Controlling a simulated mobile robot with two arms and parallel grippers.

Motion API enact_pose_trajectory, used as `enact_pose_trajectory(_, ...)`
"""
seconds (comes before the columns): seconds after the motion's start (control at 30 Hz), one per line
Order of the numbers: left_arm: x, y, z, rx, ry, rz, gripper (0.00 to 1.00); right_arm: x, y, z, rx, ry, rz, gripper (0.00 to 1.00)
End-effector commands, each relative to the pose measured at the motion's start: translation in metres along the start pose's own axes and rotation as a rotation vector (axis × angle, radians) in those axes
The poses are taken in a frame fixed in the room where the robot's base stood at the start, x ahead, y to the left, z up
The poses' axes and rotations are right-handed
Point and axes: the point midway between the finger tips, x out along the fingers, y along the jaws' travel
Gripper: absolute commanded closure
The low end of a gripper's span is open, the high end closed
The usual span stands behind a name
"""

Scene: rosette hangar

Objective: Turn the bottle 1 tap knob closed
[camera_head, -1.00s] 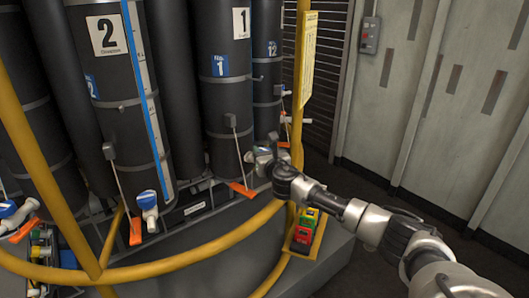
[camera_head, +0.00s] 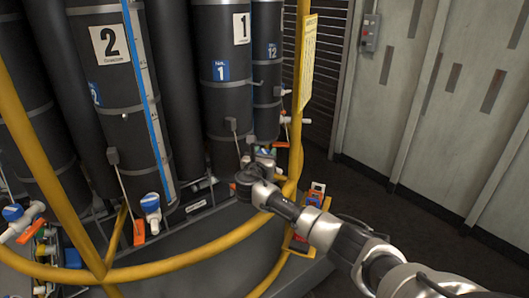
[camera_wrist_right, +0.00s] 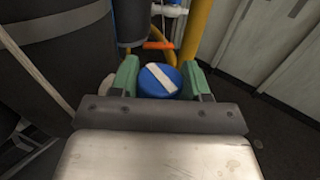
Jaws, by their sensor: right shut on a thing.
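Bottle 1 (camera_head: 221,110) is a tall black cylinder with a white "1" label and a blue label. In the right wrist view its tap knob (camera_wrist_right: 160,80) is a round blue cap with a white bar, slanting down to the right. The green fingers of my right gripper (camera_wrist_right: 161,78) are shut on the knob from both sides. In the head view the right gripper (camera_head: 263,156) is at the foot of bottle 1, and my wrist hides most of the knob. My left gripper is in neither view.
A yellow rail (camera_head: 190,249) curves in front of the bottles. Bottle 2 (camera_head: 119,110) stands to the left, with a blue-and-white tap (camera_head: 151,203) below it. A yellow post with a sign (camera_head: 308,65) rises just right of the gripper. The dark floor at right is clear.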

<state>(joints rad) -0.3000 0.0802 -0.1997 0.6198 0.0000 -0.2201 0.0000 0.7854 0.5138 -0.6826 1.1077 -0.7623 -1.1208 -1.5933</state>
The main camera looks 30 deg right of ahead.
Motion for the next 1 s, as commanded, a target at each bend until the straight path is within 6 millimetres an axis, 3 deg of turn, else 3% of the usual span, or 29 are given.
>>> enact_pose_trajectory(0.27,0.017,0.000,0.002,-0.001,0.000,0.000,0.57,0.000,0.003,-0.003,0.002,0.000,-0.265,0.78)
enact_pose_trajectory(0.5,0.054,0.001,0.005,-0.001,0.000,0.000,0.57,0.000,0.002,-0.006,0.003,-0.002,-0.483,0.78)
enact_pose_trajectory(1.0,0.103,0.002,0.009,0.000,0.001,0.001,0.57,0.000,0.000,-0.002,0.001,-0.003,-0.688,0.78)
